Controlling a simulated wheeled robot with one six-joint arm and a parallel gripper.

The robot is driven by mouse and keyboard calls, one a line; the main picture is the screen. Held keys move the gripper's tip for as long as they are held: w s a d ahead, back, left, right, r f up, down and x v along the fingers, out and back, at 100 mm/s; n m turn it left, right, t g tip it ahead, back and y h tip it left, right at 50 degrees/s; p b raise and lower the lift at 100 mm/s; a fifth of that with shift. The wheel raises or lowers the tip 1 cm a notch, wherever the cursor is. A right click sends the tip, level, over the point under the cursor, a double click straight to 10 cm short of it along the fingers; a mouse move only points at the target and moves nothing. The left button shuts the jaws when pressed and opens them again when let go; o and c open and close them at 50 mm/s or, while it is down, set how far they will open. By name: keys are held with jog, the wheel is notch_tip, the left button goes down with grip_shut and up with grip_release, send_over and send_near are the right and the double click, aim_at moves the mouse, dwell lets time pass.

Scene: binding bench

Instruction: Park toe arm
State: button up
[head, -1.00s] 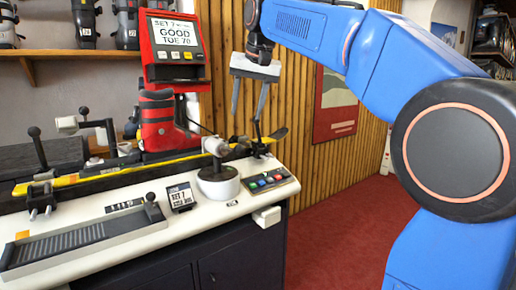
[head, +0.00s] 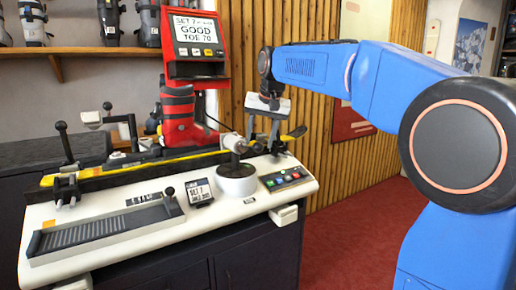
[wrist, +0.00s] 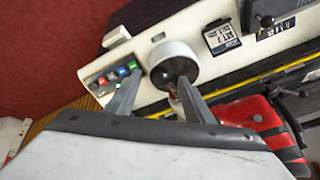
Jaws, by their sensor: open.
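The likely toe arm (head: 234,143) is a short arm with a pale cylindrical end and a dark post, standing on a round white base (head: 237,187) at the bench's right part. The base also shows in the wrist view (wrist: 160,52), with a dark round knob on top, beyond my fingertips. My gripper (head: 262,142) is open and empty, pointing down just right of the arm and a little above the bench. In the wrist view my gripper (wrist: 160,77) has its fingers spread either side of the knob's line. I cannot tell whether a finger touches the arm.
A button panel (head: 284,179) and a small "SET 7" card (head: 199,192) flank the base. A black-knobbed lever (head: 61,128) stands at left.

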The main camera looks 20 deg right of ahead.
aim_at(259, 143)
jog(key=shift+x, duration=2.05)
grip_shut()
